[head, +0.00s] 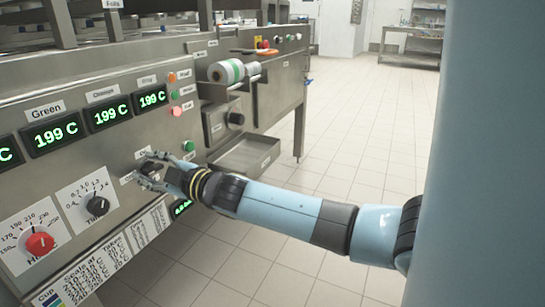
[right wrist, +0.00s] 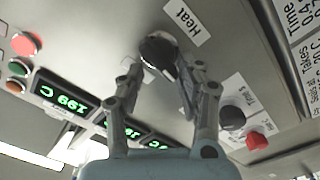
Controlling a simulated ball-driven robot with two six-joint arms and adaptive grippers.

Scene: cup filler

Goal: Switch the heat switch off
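The heat switch is a dark round knob (right wrist: 157,48) on the steel panel, next to a white "Heat" label (right wrist: 187,22) in the right wrist view. In the head view the dark knob (head: 151,167) is partly hidden by my right gripper. My right gripper (head: 143,167) is at the panel with its fingers spread. In the right wrist view its two fingers (right wrist: 158,78) stand apart on either side of the knob; I cannot tell whether they touch it. The switch's on or off position is not clear. My left gripper is not in view.
Green displays (head: 54,134) reading 199 C sit above. A black dial (head: 97,206) and a red dial (head: 39,243) are at lower left. Green, red and orange buttons (head: 176,111) are close by. A steel tray (head: 246,158) juts out at right. The tiled floor is clear.

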